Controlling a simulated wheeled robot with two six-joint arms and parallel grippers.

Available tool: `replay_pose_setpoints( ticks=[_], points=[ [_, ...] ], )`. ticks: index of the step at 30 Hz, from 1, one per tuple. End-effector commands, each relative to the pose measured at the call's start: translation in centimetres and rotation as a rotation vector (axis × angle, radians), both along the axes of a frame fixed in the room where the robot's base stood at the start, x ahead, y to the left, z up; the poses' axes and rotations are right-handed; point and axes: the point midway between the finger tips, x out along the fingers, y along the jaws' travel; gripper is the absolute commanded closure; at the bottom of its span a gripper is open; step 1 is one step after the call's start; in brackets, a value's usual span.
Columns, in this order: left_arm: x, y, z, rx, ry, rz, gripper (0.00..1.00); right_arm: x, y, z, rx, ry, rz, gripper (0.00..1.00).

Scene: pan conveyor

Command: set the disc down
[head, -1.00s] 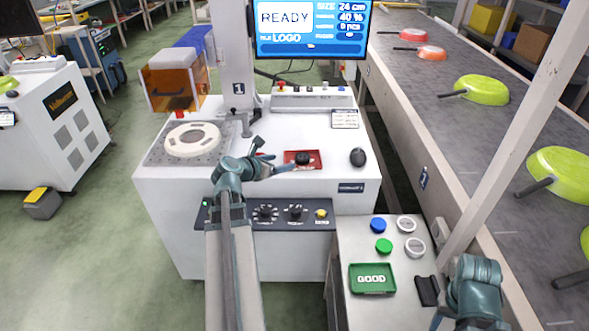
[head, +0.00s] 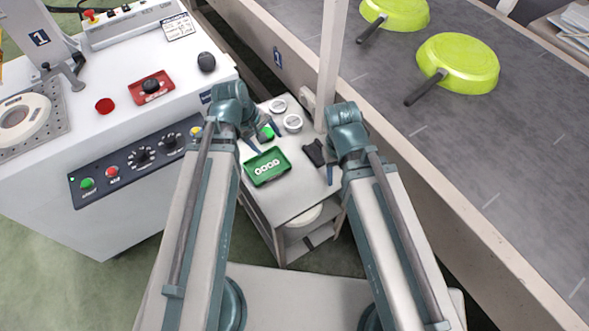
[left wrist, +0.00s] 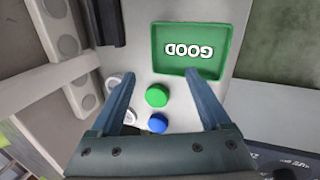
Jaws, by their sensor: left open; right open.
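A green disc (head: 267,133) lies on the small side table, beyond the green GOOD tray (head: 268,167). In the left wrist view, the green disc (left wrist: 157,95) and a blue disc (left wrist: 157,123) show between the fingers. The blue disc is hidden in the head view. My right gripper (head: 340,165) is open near the table's right side; its fingers are partly hidden.
Two white rings (head: 278,105) (head: 292,122) and a black object (head: 313,152) are on the side table (head: 292,203). A post (head: 332,60) and the conveyor (head: 480,160) with green pans (head: 458,62) stand to the right.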

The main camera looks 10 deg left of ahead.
Motion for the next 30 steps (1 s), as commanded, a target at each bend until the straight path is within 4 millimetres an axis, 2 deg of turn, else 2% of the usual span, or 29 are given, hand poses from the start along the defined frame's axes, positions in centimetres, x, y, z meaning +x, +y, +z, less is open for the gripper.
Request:
replay_pose_setpoints(
  ticks=[1, 4, 9, 12, 18, 26, 30],
  points=[
    [-1.4, -2.4, -0.4, 0.067, 0.015, -0.169, 0.2, 0.0, 0.0, 0.0, 0.0, 0.0, 0.0, 0.5],
    [-3.7, -5.2, -0.9, 0.191, 0.043, -0.474, 0.2, 0.0, 0.0, 0.0, 0.0, 0.0, 0.0, 0.5],
    [-6.8, -8.0, -1.2, 0.34, 0.088, -0.866, 0.2, 0.0, 0.0, 0.0, 0.0, 0.0, 0.0, 0.5],
    [-7.8, -8.8, -1.1, 0.392, 0.107, -1.005, 0.2, 0.0, 0.0, 0.0, 0.0, 0.0, 0.0, 0.5],
    [-8.5, -9.2, -1.0, 0.428, 0.124, -1.106, 0.2, 0.0, 0.0, 0.0, 0.0, 0.0, 0.0, 0.5],
    [-8.5, -9.2, -1.0, 0.427, 0.122, -1.104, 0.2, 0.0, 0.0, 0.1, 0.0, 0.0, 0.0, 0.5],
    [-8.5, -9.2, 0.1, 0.426, 0.122, -1.103, 0.2, 0.0, 0.0, 1.1, 0.0, 0.0, 0.0, 0.5]
  ],
)
